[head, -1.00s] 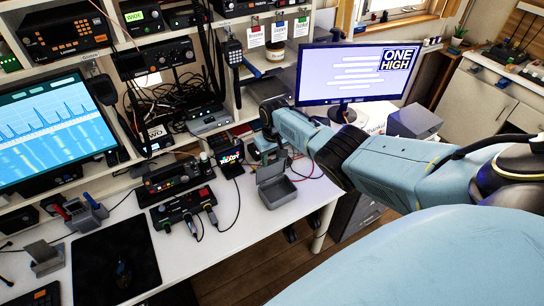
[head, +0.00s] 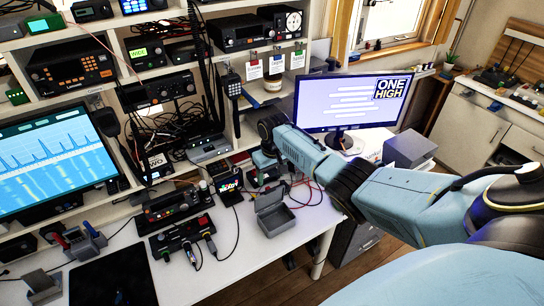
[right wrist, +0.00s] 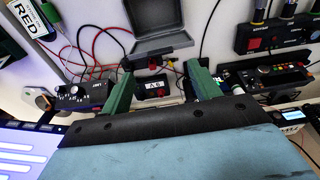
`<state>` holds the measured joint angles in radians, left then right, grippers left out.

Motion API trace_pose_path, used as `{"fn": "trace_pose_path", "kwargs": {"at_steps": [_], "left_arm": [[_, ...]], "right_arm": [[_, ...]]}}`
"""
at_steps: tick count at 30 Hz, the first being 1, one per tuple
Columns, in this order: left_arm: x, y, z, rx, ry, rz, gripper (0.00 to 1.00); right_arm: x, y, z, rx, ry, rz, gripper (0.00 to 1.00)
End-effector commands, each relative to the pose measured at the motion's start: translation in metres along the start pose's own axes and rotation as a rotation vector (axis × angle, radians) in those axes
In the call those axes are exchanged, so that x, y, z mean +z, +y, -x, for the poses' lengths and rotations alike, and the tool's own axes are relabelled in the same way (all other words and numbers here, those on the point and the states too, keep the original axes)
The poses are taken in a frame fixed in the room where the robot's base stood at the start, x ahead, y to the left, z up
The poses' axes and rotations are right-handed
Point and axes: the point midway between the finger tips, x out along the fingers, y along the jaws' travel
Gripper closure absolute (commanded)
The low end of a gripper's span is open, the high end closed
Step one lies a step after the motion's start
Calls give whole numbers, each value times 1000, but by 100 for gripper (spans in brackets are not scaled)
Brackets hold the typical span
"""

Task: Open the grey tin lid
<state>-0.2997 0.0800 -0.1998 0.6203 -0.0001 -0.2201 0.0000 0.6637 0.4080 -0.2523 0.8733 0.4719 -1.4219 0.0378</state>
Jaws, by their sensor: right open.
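The grey tin (head: 277,218) stands on the white desk near its front edge. Its lid (head: 268,197) is raised at the back and the inside shows. In the right wrist view the tin (right wrist: 165,18) is at the top, with the lid (right wrist: 155,45) on the side towards my gripper. My right gripper (head: 264,170) is behind the tin in the head view, apart from it and partly hidden by its own arm. In the wrist view its green fingers (right wrist: 160,88) are spread, with nothing held between them. My left gripper is not in view.
A black labelled box (right wrist: 153,85) lies below the fingers, among red and black cables (right wrist: 85,45). Radio units (head: 183,235) stand left of the tin. A monitor (head: 350,103) stands behind right. A black mat (head: 113,278) lies on the desk at front left.

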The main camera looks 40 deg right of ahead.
Motion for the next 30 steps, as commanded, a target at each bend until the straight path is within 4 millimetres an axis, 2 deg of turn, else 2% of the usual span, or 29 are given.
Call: {"fn": "trace_pose_path", "kwargs": {"at_steps": [1,3,10,15,23,26,30], "left_arm": [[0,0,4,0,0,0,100],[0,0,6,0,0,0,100],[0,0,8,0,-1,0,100],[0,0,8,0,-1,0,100],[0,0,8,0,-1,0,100],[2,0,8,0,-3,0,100],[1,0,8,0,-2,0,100]], "right_arm": [[-1,0,12,1,5,1,38],[0,0,25,1,3,2,38],[0,0,60,-1,2,1,38],[0,0,70,0,0,0,38],[0,0,71,0,-1,0,38],[2,-2,69,0,-2,5,50],[23,-20,51,10,2,59,68]]}}
